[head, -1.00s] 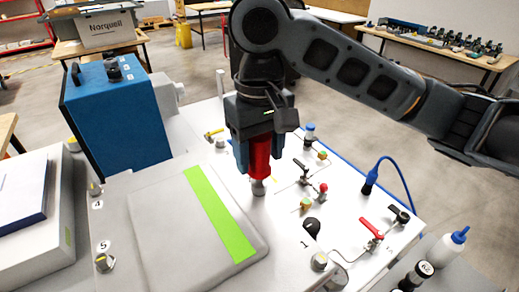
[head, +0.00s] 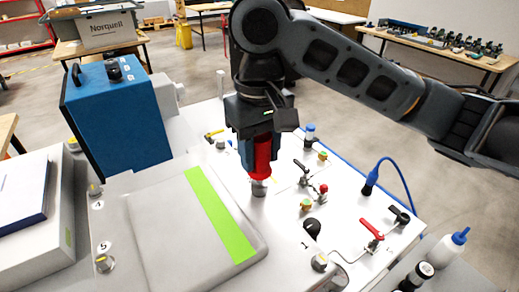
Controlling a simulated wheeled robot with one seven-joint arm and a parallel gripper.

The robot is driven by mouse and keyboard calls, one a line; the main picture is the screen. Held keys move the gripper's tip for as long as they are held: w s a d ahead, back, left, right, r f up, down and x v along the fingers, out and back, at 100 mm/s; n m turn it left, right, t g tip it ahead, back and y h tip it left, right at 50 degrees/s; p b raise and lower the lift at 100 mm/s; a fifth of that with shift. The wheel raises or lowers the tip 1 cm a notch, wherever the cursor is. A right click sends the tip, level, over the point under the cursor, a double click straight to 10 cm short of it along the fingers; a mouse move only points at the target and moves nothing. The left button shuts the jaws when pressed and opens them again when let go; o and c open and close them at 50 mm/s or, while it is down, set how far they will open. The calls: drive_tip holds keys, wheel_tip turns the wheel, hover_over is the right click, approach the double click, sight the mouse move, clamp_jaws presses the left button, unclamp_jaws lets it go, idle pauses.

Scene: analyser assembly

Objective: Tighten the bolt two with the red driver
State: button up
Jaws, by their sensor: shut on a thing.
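My gripper (head: 259,152) is shut on the red driver (head: 262,155) and holds it upright over the white panel. The driver's lower end meets a silver bolt or socket (head: 259,187) beside the grey cover's right edge. I cannot tell whether that is a separate bolt head or the driver's own tip. No number label shows at that spot. Labelled fasteners stand at the panel's corners: one by "4" (head: 95,190), one by "5" (head: 104,263) and one by "1" (head: 320,263).
The grey cover with a green stripe (head: 222,215) lies left of the driver. A blue box (head: 118,115) stands behind it. Red-handled valve (head: 371,229), black knob (head: 312,227), other small valves and a blue cable (head: 380,170) crowd the right side. A bottle (head: 447,248) stands at the front right.

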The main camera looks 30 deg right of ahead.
clamp_jaws()
drive_tip(key=shift+r, duration=3)
